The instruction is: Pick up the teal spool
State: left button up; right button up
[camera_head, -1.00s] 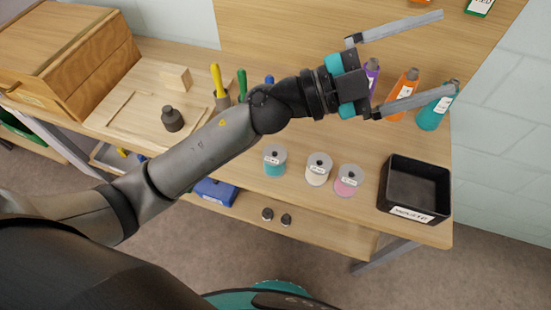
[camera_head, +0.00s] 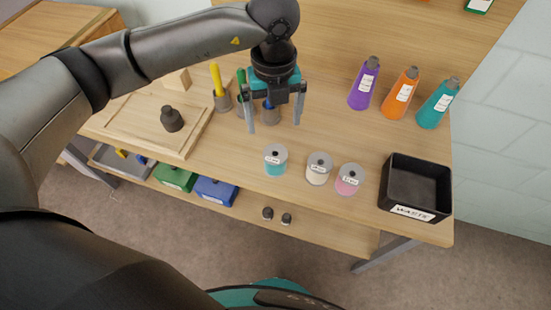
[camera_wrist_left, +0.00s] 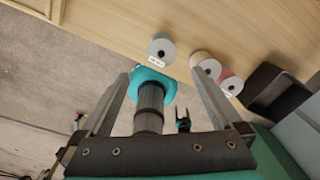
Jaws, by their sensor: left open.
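The teal spool (camera_head: 276,163) stands upright on the wooden table, with a pale grey top and a white label. It also shows in the left wrist view (camera_wrist_left: 160,50), above the space between the fingers. My left gripper (camera_head: 274,127) is open and empty, its two grey fingers spread and pointing down the picture towards the teal spool. The fingers are apart from the spool. In the left wrist view both fingers (camera_wrist_left: 160,75) show with nothing between them touching. My right gripper is not seen.
A cream spool (camera_head: 318,170) and a pink spool (camera_head: 349,180) stand to the right of the teal one, then a black waste bin (camera_head: 400,197). Purple (camera_head: 364,85), orange (camera_head: 400,95) and teal (camera_head: 437,105) bottles stand behind. Pen cups (camera_head: 223,100) are left of the gripper.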

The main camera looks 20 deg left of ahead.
aim_at(275, 153)
pick_arm(q)
notch_tip(275, 153, down, 15)
jog(key=shift+s+d+r+b, duration=0.1)
jog(key=shift+d+b, duration=0.05)
jog(key=shift+b, duration=0.9)
jog(key=c, duration=1.4)
jog(key=shift+r, duration=0.1)
